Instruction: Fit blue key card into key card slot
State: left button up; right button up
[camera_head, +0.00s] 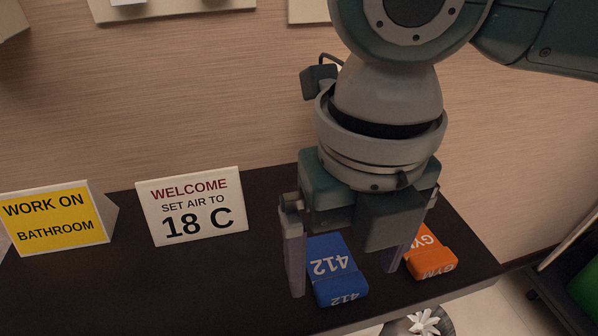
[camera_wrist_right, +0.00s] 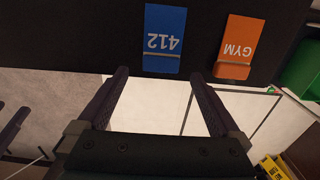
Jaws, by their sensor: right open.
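The blue key card (camera_head: 334,268), marked 412, lies on the dark counter near its front edge. It also shows in the right wrist view (camera_wrist_right: 164,36), ahead of and between the fingertips. My right gripper (camera_head: 342,282) points down over the card with its jaws open, one finger on each side of it in the head view. In the right wrist view my right gripper (camera_wrist_right: 158,73) is empty, and its fingers look apart from the card. No key card slot is clearly seen; white pieces on panels at the top edge are cut off. My left gripper is not in view.
An orange GYM card (camera_head: 430,252) lies close right of the blue card, by the right finger. A white WELCOME sign (camera_head: 192,206) and a yellow WORK ON BATHROOM sign (camera_head: 58,218) stand at left. The dark counter (camera_head: 190,290) is bare in front of them.

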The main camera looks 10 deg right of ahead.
aim_at(343, 288)
notch_tip(343, 288, down, 4)
jog(key=shift+r, duration=0.25)
jog(key=shift+c, duration=0.2)
jog(key=c, duration=1.3)
